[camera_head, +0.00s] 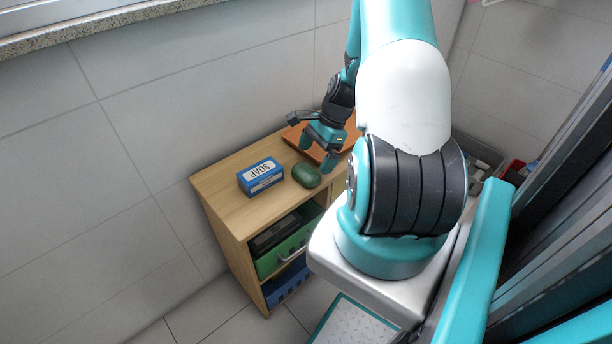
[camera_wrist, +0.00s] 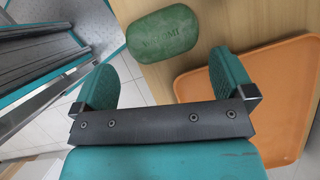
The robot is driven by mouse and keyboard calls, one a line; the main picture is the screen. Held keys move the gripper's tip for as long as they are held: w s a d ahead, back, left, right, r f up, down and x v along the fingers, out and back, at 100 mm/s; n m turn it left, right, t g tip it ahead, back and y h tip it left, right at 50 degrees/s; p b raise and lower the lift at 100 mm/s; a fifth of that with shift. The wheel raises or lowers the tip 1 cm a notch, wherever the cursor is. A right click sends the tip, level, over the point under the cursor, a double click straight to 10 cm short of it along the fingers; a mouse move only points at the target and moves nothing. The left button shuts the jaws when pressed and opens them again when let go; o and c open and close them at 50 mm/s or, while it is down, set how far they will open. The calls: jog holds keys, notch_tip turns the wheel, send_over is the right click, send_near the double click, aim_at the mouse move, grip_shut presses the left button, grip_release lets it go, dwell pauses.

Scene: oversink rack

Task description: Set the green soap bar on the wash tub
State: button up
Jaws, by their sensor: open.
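The green soap bar (camera_head: 306,175) lies on top of the wooden cabinet, to the right of a blue soap box. My gripper (camera_head: 322,160) is open and empty above the cabinet top, close to the soap bar. In the wrist view its two fingers (camera_wrist: 165,80) are spread apart, with the soap bar beyond their tips. No wash tub can be made out for certain; a grey bin (camera_head: 478,158) behind my arm is partly hidden.
The blue soap box (camera_head: 261,176) stands on the wooden cabinet (camera_head: 222,190). An orange tray (camera_wrist: 250,90) lies beside the soap bar. A green drawer (camera_head: 285,252) is in the cabinet below. The wall is close behind. The cabinet top's left front is clear.

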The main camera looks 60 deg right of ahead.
aim_at(307, 170)
jog(key=shift+b+x, duration=0.3)
jog(key=shift+x, duration=2.45)
jog(key=shift+w+a+r, duration=0.1)
jog(key=shift+w+a, duration=0.05)
jog(key=shift+w, duration=0.05)
jog(key=c, duration=0.7)
jog(key=shift+r, duration=0.15)
notch_tip(307, 170, up, 20)
jog(key=p, duration=0.3)
jog(key=w+a+f+n+g+h+p, duration=0.2)
jog(key=w+a+n+g+p, duration=0.1)
jog(key=a+n, duration=0.7)
jog(key=w+a+f+n+g+h+p, duration=0.2)
jog(key=w+a+n+p, duration=0.3)
jog(key=a+n, duration=0.5)
jog(key=f+n+g+p, duration=0.1)
jog(key=n+p, duration=0.1)
jog(key=n, duration=0.1)
jog(key=shift+a+g, duration=0.35)
jog(key=shift+g, duration=0.05)
jog(key=shift+f, duration=0.1)
